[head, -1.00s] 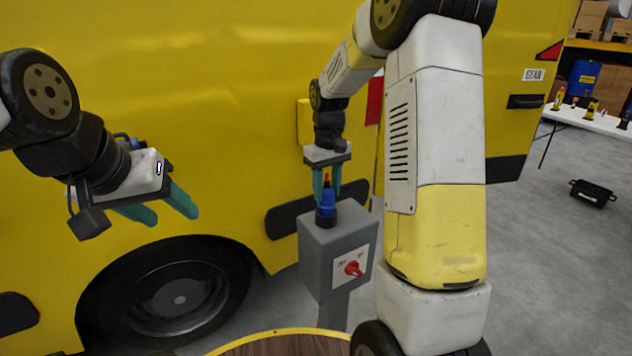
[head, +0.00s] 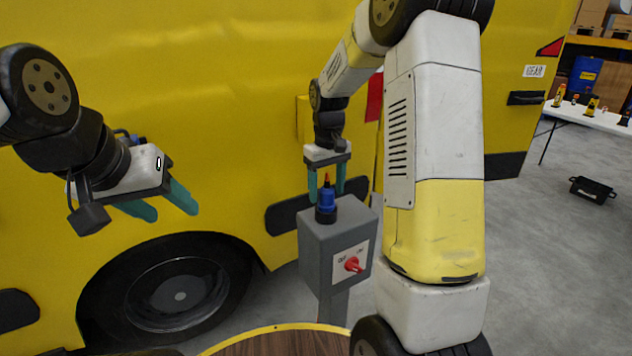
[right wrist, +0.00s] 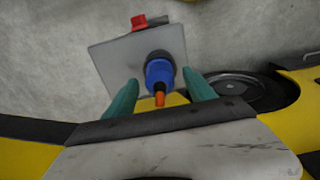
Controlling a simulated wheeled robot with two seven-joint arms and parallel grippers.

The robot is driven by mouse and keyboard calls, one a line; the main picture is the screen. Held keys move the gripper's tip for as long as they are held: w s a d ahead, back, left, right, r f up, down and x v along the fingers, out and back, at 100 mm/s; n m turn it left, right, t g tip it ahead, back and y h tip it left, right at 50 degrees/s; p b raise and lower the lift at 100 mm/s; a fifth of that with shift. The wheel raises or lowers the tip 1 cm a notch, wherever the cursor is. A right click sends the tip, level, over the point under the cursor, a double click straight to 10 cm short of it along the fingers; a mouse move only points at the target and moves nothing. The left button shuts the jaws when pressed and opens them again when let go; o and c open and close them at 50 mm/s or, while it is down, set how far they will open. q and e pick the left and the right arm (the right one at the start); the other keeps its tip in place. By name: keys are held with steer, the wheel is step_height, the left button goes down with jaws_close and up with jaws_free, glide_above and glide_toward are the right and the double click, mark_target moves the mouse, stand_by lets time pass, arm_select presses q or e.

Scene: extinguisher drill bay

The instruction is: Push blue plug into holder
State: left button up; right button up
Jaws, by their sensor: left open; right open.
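The blue plug (head: 327,198) stands upright in the dark round holder (head: 325,216) on top of a grey box. Its orange-red tip points up. In the right wrist view the blue plug (right wrist: 159,75) shows between the green fingers, with a gap on each side. My right gripper (head: 326,196) is open above and around the plug's upper part, apparently not touching it. My left gripper (head: 168,204) is open and empty, off to the left in front of the yellow vehicle. How deep the plug sits in the holder cannot be told.
The grey box (head: 322,246) stands on a post and has a red switch (head: 353,265) on its front. A yellow vehicle (head: 220,100) with a wheel stands close behind. A round wooden top (head: 285,344) is at the bottom. A white table (head: 590,120) stands far right.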

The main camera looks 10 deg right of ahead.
step_height(320, 180, up, 8)
steer(key=shift+f, duration=0.15)
steer(key=s+r+m+t+y, duration=0.1)
steer(key=s+r+t, duration=0.2)
steer(key=s+r, duration=0.6)
steer(key=s+a+m+t, duration=0.1)
steer(key=s, duration=0.6)
steer(key=s+a+f+m+t+y, duration=0.1)
steer(key=s+t, duration=0.1)
steer(key=s, duration=0.6)
steer(key=shift+s+f, duration=0.15)
steer(key=shift+f, duration=0.1)
steer(key=shift+a, duration=0.1)
